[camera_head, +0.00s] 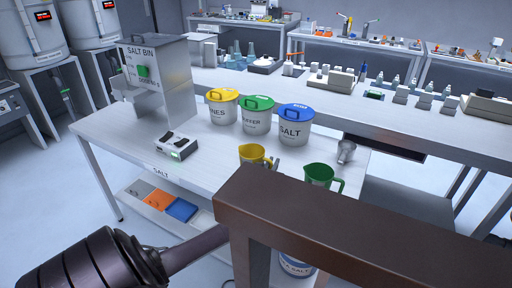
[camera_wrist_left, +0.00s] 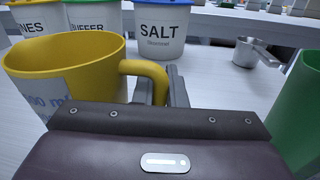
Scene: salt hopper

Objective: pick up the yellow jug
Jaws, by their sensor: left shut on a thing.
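The yellow jug (camera_head: 251,154) stands upright near the front of the white table, its lower part hidden by my arm in the head view. In the left wrist view the jug (camera_wrist_left: 65,68) fills the left side, with its handle pointing right. My left gripper (camera_head: 275,166) is at the handle, on the right of the jug. In the left wrist view its fingers (camera_wrist_left: 160,88) are shut on the handle. I cannot tell whether the jug's base touches the table. My right gripper is not in view.
A green jug (camera_head: 321,176) stands close to the right, with a metal scoop (camera_head: 346,151) behind it. Lidded tubs stand behind, including the blue-lidded salt tub (camera_head: 294,128). A small scale (camera_head: 177,146) and the salt bin (camera_head: 158,80) are at left. Bare table lies left of the jug.

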